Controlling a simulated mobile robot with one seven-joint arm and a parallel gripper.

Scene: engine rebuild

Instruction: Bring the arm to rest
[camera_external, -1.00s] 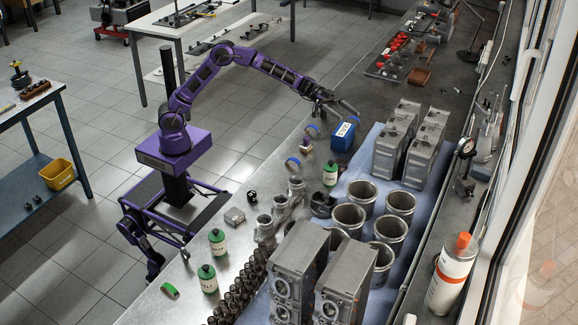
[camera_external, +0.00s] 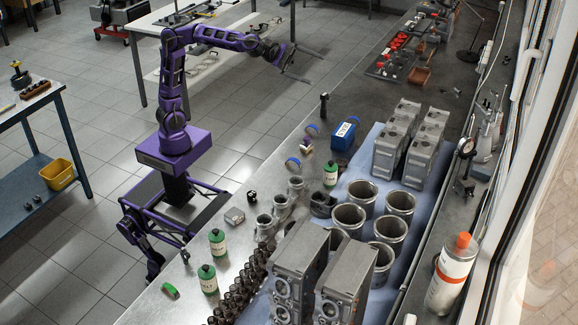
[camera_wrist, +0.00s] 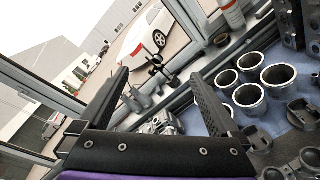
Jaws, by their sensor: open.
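My purple arm (camera_external: 174,88) rises from its purple base and bends over at the top toward the bench. My gripper (camera_external: 310,66) is at its end, raised high above the far left edge of the workbench, touching nothing. In the wrist view my gripper (camera_wrist: 158,90) shows two dark fingers spread wide, with nothing held between them. Behind them the wrist view shows the bench, the window and a white car outside.
The grey workbench (camera_external: 345,92) holds a blue box (camera_external: 344,137), metal cylinders (camera_external: 348,218), grey engine blocks (camera_external: 299,265), green-and-white bottles (camera_external: 207,279) and a spray can (camera_external: 452,275). A blue table (camera_external: 50,150) stands left. Open floor lies around my base.

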